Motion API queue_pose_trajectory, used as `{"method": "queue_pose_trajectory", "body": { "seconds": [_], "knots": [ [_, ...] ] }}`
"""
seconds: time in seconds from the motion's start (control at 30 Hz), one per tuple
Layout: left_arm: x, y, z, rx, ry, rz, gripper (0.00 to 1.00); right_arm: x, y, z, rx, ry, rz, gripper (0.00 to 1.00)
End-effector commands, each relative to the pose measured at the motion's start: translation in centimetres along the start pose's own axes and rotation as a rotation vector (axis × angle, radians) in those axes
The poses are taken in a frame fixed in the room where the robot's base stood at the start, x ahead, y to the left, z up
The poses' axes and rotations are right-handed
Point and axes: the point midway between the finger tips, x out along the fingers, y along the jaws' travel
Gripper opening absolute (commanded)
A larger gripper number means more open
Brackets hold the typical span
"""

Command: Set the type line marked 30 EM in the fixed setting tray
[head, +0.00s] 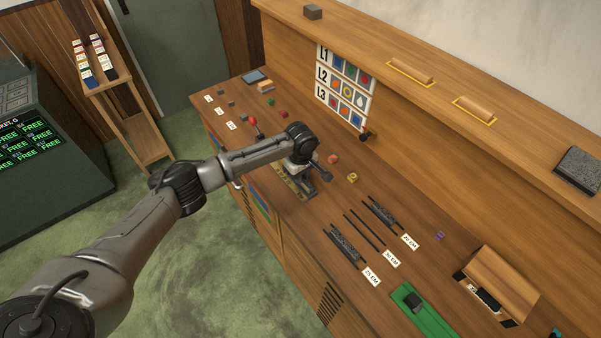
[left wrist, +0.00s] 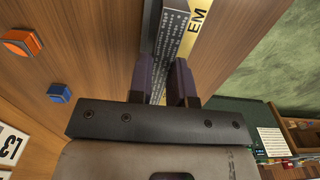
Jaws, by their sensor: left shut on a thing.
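My left gripper (head: 301,168) is over the left-middle of the bench in the head view. In the left wrist view its two dark fingers (left wrist: 166,78) are shut on a dark type line (left wrist: 172,45) with small raised characters. The held line lies alongside a grey wall and a tan strip (left wrist: 198,22) lettered EM; its number is out of view. In the head view a tan-edged tray (head: 288,187) shows under the gripper, partly hidden by it. I cannot tell whether the line touches the tray floor. The rails at the 30 EM label (head: 391,259) hold no line. My right gripper is not in view.
Type lines lie in the rails by the 25 EM (head: 345,246) and 20 EM (head: 381,214) labels. An orange block (head: 333,159) and a yellow block (head: 352,177) sit right of the gripper. A wooden box (head: 502,281) and green mat (head: 428,316) are farther right.

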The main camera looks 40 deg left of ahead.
Motion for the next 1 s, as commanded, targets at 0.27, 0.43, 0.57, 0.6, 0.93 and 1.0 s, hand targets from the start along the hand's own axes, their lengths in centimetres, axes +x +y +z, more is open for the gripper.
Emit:
{"method": "queue_pose_trajectory", "body": {
  "seconds": [0.27, 0.43, 0.57, 0.6, 0.93, 1.0],
  "knots": [
    [0.4, 0.0, 0.0, -0.001, 0.000, 0.000, 0.22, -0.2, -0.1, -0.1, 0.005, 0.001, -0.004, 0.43],
    [0.3, 0.0, 0.0, -0.001, 0.000, 0.000, 0.38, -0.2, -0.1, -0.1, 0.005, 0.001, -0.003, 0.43],
    [0.3, 0.0, 0.0, -0.001, 0.000, 0.000, 0.44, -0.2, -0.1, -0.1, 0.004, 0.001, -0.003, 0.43],
    [0.3, 0.0, 0.0, -0.001, 0.000, 0.000, 0.44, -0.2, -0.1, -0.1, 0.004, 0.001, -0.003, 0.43],
    [-1.3, 0.1, -0.1, 0.000, 0.002, 0.004, 0.44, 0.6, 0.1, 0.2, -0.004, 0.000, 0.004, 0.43],
    [-2.7, 0.1, -0.1, -0.001, 0.000, 0.004, 0.44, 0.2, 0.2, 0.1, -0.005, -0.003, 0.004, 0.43]
  ]
}}
